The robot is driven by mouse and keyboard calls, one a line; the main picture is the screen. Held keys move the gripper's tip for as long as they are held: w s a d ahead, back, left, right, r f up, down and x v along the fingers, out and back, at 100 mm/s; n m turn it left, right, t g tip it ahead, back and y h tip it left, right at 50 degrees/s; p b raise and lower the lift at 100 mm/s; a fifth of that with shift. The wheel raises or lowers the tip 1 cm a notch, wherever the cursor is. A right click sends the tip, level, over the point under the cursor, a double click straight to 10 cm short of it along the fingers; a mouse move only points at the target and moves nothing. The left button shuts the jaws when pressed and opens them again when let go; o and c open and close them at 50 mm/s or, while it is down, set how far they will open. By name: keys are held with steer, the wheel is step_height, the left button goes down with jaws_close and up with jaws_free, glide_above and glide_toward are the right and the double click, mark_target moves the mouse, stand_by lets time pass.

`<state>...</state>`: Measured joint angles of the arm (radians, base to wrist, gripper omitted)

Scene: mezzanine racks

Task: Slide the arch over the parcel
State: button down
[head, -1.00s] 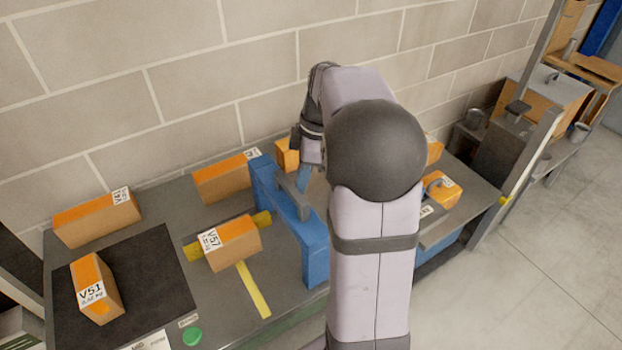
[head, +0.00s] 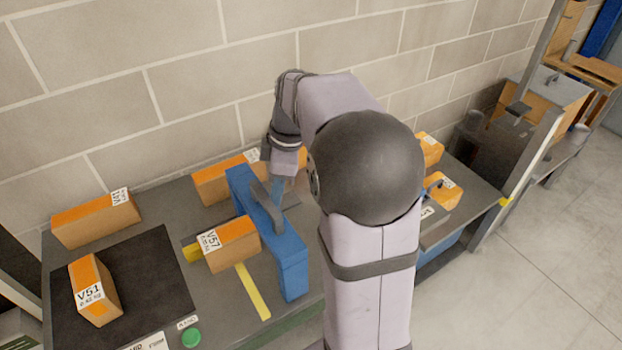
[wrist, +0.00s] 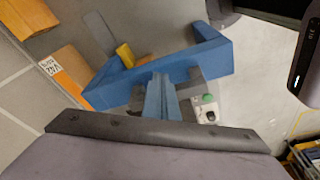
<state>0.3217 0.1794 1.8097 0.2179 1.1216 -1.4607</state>
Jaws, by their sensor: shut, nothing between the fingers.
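The blue arch (head: 292,272) stands upright on the grey bench, with a grey handle (head: 266,206) on top. The parcel labelled V57 (head: 232,243) lies on the yellow cross marking just left of the arch. Its right end is close against the arch's opening; I cannot tell whether it is inside. My gripper (head: 283,186) is shut and empty, at the right side of the arch by the handle. In the wrist view, the blue fingers (wrist: 160,97) are together beside the arch (wrist: 200,62), which hides most of the parcel.
Parcel V51 (head: 96,290) lies on a black mat (head: 160,262) at left. Other parcels stand along the wall, one (head: 222,181) behind the arch. A green button (head: 191,337) is at the front edge. More parcels lie right of my arm (head: 445,194).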

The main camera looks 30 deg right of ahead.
steer(key=a, duration=0.8)
steer(key=shift+a, duration=0.35)
stand_by(0.4)
steer(key=shift+d, duration=0.8)
steer(key=w+a+p+v, duration=0.1)
steer(key=p+v, duration=0.7)
steer(key=v, duration=0.2)
steer(key=shift+a+r+p, duration=0.15)
steer(key=shift+a+p, duration=0.15)
steer(key=shift+a, duration=0.05)
stand_by(0.3)
